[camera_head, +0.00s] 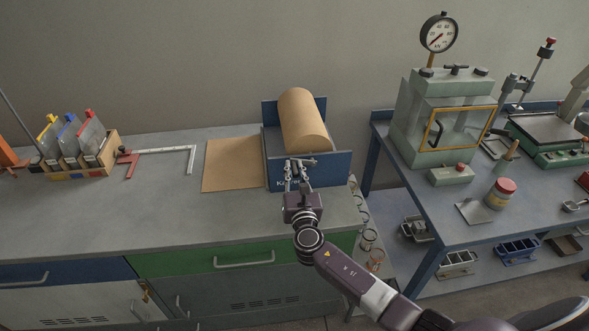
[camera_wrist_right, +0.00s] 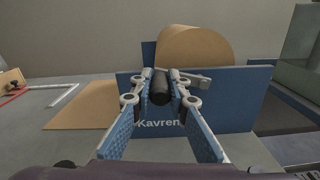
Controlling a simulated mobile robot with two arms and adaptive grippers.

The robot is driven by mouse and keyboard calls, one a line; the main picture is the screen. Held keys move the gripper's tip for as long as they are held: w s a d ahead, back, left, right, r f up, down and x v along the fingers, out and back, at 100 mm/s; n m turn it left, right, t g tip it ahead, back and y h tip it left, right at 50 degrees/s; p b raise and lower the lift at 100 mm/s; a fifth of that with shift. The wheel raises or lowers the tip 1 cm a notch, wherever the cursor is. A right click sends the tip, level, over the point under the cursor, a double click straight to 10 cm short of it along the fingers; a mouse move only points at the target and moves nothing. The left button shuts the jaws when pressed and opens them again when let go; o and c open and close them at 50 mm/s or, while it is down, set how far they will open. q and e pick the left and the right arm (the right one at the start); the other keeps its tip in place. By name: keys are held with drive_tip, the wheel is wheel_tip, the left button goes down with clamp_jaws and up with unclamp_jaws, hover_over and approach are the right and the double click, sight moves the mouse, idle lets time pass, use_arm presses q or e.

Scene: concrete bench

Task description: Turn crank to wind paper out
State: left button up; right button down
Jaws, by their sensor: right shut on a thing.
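A roll of brown paper (camera_head: 303,119) lies in a blue dispenser (camera_head: 318,170) on the grey bench; it also shows in the right wrist view (camera_wrist_right: 197,47). A sheet of brown paper (camera_head: 232,165) lies flat on the bench to the left of the dispenser. My right gripper (camera_head: 299,170) is at the dispenser's front panel, shut on the dark crank handle (camera_wrist_right: 160,86), which sits between the fingers in the right wrist view. The grey crank arm (camera_wrist_right: 196,77) runs right from the handle, in front of the roll. My left gripper is not in view.
A wooden rack (camera_head: 107,160) and a metal square with a red end (camera_head: 163,151) lie to the left. A lower blue table (camera_head: 440,203) at right holds a press with a gauge (camera_head: 439,33) and a red-lidded jar (camera_head: 500,193). The bench front left is clear.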

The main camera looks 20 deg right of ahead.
drive_tip(key=shift+f, duration=0.15)
drive_tip(key=c, duration=1.8)
unclamp_jaws()
drive_tip(key=shift+s, duration=0.1)
drive_tip(key=v, duration=1.2)
